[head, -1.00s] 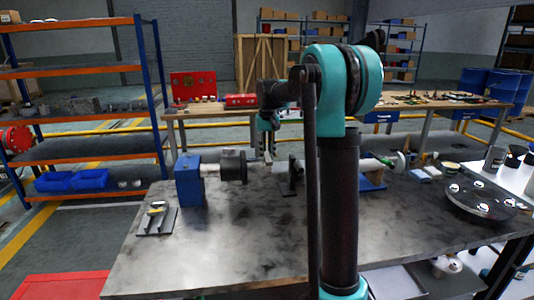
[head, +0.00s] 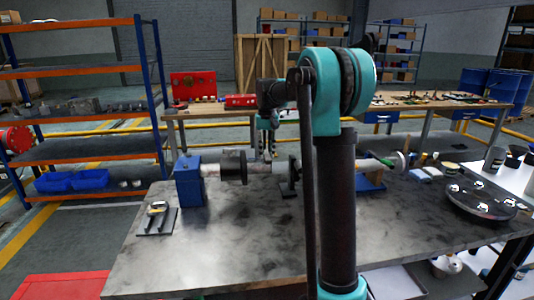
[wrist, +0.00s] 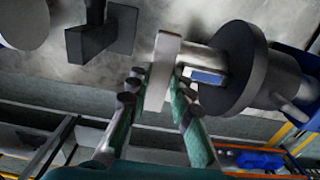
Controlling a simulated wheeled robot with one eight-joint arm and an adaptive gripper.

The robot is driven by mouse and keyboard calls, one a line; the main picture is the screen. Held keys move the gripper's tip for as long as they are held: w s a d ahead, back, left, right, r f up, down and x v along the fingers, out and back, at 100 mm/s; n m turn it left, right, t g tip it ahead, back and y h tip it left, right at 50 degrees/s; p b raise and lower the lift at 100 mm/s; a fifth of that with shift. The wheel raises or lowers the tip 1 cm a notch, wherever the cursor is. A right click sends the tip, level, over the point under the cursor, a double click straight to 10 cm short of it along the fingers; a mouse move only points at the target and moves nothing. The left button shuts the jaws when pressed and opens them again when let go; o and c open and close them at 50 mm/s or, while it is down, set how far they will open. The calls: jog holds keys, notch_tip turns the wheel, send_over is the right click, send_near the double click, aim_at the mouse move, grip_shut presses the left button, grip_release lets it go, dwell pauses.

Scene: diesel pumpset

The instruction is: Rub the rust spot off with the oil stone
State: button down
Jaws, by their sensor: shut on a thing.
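My gripper (wrist: 155,88) is shut on the oil stone (wrist: 163,65), a pale flat block between its two teal fingers in the wrist view. The stone lies over or against the light metal shaft (wrist: 204,58), beside the dark round coupling (wrist: 240,68); I cannot tell whether they touch. In the head view, my gripper (head: 266,150) points down at the shaft (head: 262,167), just right of the coupling (head: 233,166). The stone is hard to make out there. The rust spot does not show in either view, perhaps hidden by the stone or fingers.
A blue block (head: 190,181) carries the shaft's left side, and a dark bracket (head: 288,180) stands right of my gripper. A small grey stand (head: 157,221) sits front left on the bench (head: 240,250). A round black plate (head: 480,199) is at right. The bench front is clear.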

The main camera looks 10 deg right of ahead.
jog(key=shift+r, duration=3.45)
